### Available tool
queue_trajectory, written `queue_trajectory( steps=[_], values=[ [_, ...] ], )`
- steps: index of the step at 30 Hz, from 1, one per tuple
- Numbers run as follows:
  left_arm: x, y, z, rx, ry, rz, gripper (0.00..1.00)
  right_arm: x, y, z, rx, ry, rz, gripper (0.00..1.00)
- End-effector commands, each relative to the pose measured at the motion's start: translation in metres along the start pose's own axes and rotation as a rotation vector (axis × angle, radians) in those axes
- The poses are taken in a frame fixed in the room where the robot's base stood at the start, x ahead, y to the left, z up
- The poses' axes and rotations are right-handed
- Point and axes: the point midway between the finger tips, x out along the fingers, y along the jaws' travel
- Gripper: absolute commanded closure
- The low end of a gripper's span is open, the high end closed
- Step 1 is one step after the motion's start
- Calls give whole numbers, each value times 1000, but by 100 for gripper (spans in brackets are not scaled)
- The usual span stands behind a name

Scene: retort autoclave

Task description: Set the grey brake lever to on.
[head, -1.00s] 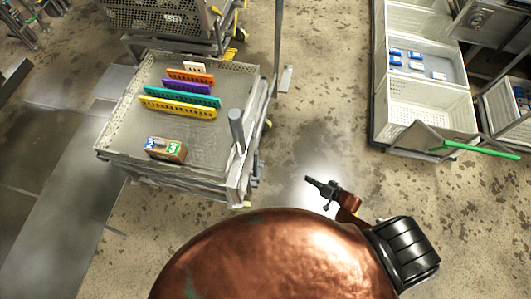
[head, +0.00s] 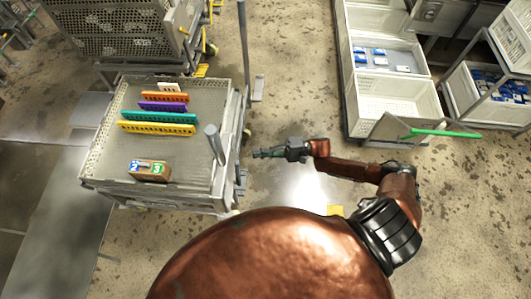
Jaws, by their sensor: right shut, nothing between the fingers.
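A thick grey lever (head: 214,143), which looks like the brake lever, stands at the right edge of the wheeled cart (head: 95,165). Its top leans a little to the left. I see no on or off marking on it. My right gripper (head: 257,154) is shut and empty. It is to the right of the lever and apart from it, with its fingers pointing left at the cart. My left gripper is out of view.
The cart carries several coloured perforated strips (head: 155,128) and a small numbered block (head: 149,170). A perforated metal basket (head: 120,30) stands behind it. White crates (head: 395,97) and a green bar (head: 445,133) are at the right. Floor between is clear.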

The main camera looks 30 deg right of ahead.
Motion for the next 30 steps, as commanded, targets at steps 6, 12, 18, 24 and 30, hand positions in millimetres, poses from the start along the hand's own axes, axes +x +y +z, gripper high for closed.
queue_trajectory(
  steps=[6, 12, 18, 24, 30],
  values=[
    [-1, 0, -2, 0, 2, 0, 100, 46, -1, 0, -1, -1, -4, 100],
    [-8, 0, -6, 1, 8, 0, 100, 56, -2, 25, -1, 2, -1, 100],
    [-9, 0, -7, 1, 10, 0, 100, 59, -1, 37, -1, 2, -1, 100],
    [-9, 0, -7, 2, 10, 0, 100, 60, 0, 38, -2, 2, 0, 100],
    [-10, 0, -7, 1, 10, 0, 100, 60, 0, 38, -4, 2, 1, 100]
  ],
)
